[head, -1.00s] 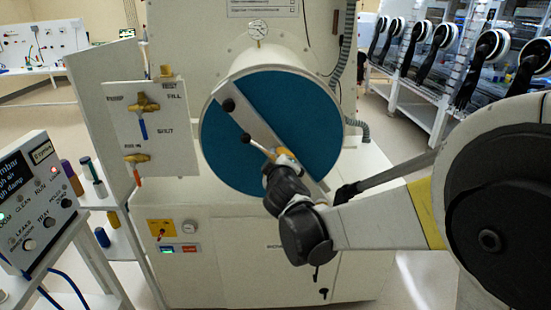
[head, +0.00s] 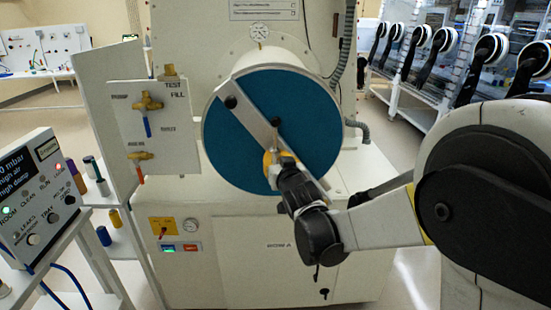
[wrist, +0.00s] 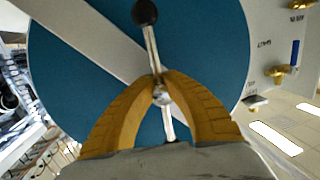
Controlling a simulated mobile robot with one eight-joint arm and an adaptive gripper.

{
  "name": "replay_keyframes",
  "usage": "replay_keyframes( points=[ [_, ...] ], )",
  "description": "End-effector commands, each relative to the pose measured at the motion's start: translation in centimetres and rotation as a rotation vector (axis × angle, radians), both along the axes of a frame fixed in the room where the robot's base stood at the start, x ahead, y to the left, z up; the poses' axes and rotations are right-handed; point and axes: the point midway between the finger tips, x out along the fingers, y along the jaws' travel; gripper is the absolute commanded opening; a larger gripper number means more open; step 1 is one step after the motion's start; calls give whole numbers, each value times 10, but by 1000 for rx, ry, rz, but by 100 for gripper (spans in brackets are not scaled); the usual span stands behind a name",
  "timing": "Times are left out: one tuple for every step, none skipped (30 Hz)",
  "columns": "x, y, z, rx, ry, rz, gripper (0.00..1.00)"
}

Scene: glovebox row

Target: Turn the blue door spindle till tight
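The round blue door (head: 315,100) fills the front of the white chamber cylinder and carries a diagonal pale crossbar (head: 248,115). At its middle is the spindle, a thin metal bar with a black ball end (head: 276,121) pointing up. In the wrist view the blue door (wrist: 85,75) is behind the spindle bar (wrist: 152,48), which continues below between the fingers. My gripper (head: 274,157) is at the door's centre. Its yellow fingers close in from both sides on the spindle near its hub, seen in the wrist view (wrist: 160,82). The fingers hide part of the hub.
A valve panel (head: 125,115) stands left of the door. A control box (head: 45,190) is at the near left. A gauge (head: 258,32) is above the door. A row of gloveboxes (head: 440,60) stands at the back right.

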Motion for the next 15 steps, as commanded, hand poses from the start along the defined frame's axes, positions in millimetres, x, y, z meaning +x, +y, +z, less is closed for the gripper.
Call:
replay_keyframes(
  points=[
    [0, 0, -2, 44, 1, -1, 0],
    [0, 0, -2, 71, 0, -1, 0],
    [0, 1, -2, 108, -3, 0, 0],
    [0, 1, -2, 134, -3, 0, 0],
    [0, 1, -2, 159, -3, -1, 0],
    [0, 1, -2, 193, -4, -1, 0],
    [0, 2, -2, 216, -6, 0, 0],
    [0, 2, -2, 241, -6, 0, 0],
    [0, 2, -2, 269, -8, 0, 0],
    [0, 2, -2, 290, -8, -1, 0],
    [0, 2, -2, 311, -8, -1, 0],
    [0, 2, -1, 336, -9, -1, 0],
    [0, 3, -1, 354, -10, -1, 0],
    [0, 3, -1, 370, -11, -1, 0],
    [0, 3, -1, 392, -12, 0, 0]
  ],
)
